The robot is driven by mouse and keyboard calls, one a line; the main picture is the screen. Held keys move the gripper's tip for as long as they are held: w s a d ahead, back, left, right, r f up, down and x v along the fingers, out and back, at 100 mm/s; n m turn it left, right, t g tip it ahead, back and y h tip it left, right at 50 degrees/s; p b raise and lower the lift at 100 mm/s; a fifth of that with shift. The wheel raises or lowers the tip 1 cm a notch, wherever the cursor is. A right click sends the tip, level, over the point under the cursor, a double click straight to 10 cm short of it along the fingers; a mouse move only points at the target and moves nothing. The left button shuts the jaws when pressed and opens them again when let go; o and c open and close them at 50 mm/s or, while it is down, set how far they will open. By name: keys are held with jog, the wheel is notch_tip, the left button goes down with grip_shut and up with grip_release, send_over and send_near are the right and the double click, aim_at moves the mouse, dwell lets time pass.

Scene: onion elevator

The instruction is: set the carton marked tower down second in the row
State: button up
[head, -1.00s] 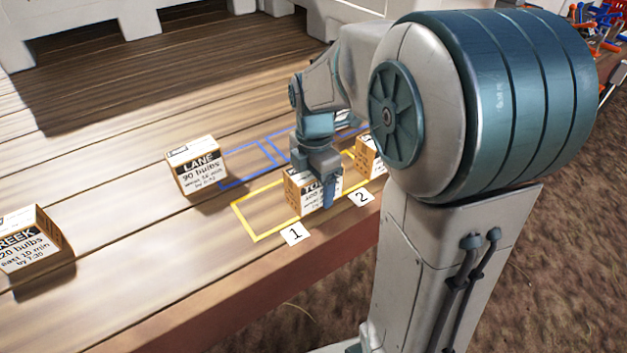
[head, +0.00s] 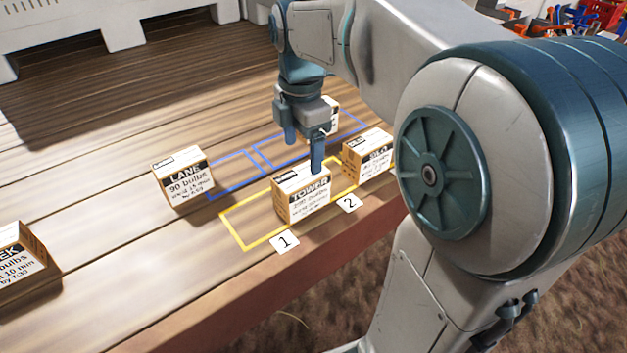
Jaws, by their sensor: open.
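The tower carton (head: 298,205) stands upright on the wooden deck, in the yellow-outlined row at the front edge. It sits behind the gap between the number cards 1 (head: 285,243) and 2 (head: 349,203), with bare yellow-outlined space to its left. It covers part of the outlines, so I cannot tell whether it lies wholly in the second space. My gripper (head: 304,154) is open and empty above and behind the carton. Its nearer finger overlaps the carton's top edge in the picture; contact cannot be told.
A lane carton (head: 182,178) stands left of the blue outlines (head: 232,172). Another carton (head: 367,158) stands close right of the tower carton. One more (head: 331,112) is partly hidden behind my gripper. A carton (head: 22,262) is cut off at far left. A white crate (head: 100,22) is behind.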

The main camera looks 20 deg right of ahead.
jog(key=s+f+m+t, duration=0.1)
jog(key=s+f+m, duration=0.3)
jog(key=s+m, duration=0.3)
jog(key=s+f+m+t, duration=0.1)
jog(key=s+f+m, duration=0.3)
jog(key=m, duration=0.9)
jog(key=shift+s+a+f+t, duration=0.2)
jog(key=shift+s+t, duration=0.2)
jog(key=shift+s, duration=0.95)
